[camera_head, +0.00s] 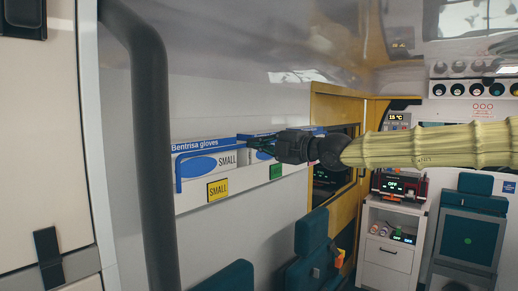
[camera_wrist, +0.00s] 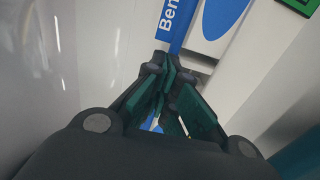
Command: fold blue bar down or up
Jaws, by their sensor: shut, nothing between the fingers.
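A thin blue bar (camera_head: 179,175) shows in the head view at the left end of the glove shelf. It stands upright there and bends at the top to run along the front of the glove boxes. My gripper (camera_head: 246,141) is shut and empty, its dark fingers pointing left by the upper front of the boxes. In the wrist view my fingertips (camera_wrist: 167,70) are together just below a blue strip lettered "Ben". A small patch of blue shows between the fingers; I cannot tell whether it is the bar or whether I touch it.
A glove box (camera_head: 226,160) marked SMALL sits on the white wall shelf (camera_head: 240,183), with yellow (camera_head: 217,189) and green tags on its front. A dark vertical handrail (camera_head: 155,160) stands at the left. Teal seats (camera_head: 312,235) stand below right of the shelf.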

